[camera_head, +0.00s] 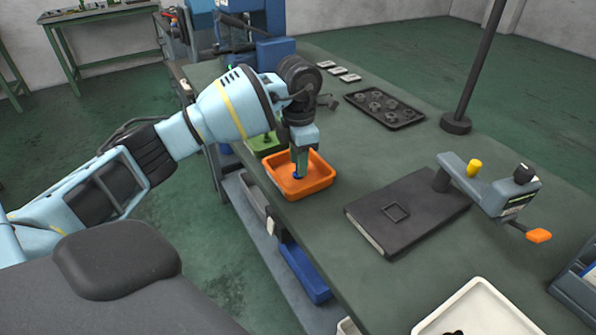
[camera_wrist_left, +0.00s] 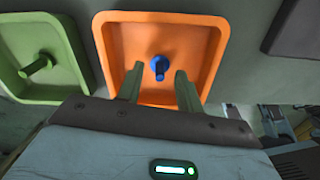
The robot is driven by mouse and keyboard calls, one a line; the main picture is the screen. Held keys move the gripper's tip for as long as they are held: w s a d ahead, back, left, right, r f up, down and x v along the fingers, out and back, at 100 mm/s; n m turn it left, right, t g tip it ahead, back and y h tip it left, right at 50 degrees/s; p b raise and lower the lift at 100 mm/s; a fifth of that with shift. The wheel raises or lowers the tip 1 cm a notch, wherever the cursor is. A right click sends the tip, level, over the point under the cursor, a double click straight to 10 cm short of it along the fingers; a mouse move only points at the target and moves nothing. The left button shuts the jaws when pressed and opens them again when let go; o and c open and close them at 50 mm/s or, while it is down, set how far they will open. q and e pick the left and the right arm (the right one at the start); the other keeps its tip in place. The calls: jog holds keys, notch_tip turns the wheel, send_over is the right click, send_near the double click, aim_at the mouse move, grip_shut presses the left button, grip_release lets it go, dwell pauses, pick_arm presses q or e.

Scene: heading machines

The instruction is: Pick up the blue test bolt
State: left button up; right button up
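The blue test bolt (camera_wrist_left: 159,68) stands in the orange tray (camera_wrist_left: 115,45), seen near the middle of the left wrist view. In the head view, the blue bolt (camera_head: 296,176) shows just under the fingertips, inside the orange tray (camera_head: 318,183). My left gripper (camera_head: 300,170) points down over this tray. In the wrist view, my left gripper (camera_wrist_left: 158,78) is open, with one finger to each side of the bolt and a gap between. Whether the fingertips are level with the bolt cannot be told. My right gripper is not in view.
A green tray (camera_wrist_left: 75,60) with a dark green bolt (camera_wrist_left: 38,66) stands beside the orange tray. A dark plate (camera_head: 408,210) with a measuring device (camera_head: 490,185) lies to the right. A white tray (camera_head: 480,310) is at the front, a black tray (camera_head: 385,108) behind.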

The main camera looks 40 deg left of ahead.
pick_arm(q)
jog(key=shift+f, duration=0.7)
jog(key=shift+c, duration=0.5)
grip_shut()
jog(key=shift+r, duration=0.2)
jog(key=shift+r, duration=0.2)
jog(key=r, duration=0.2)
jog(key=d, duration=0.1)
jog(key=shift+s+r, duration=0.35)
jog(key=shift+r, duration=0.05)
jog(key=s+d, duration=0.3)
jog(key=d, duration=0.1)
jog(key=s+d+r, duration=0.1)
jog(key=s+d, duration=0.2)
jog(key=d, duration=0.1)
jog(key=s+d, duration=0.3)
jog(key=shift+d+r+b, duration=0.2)
jog(key=shift+d+b, duration=0.1)
jog(key=shift+d, duration=0.1)
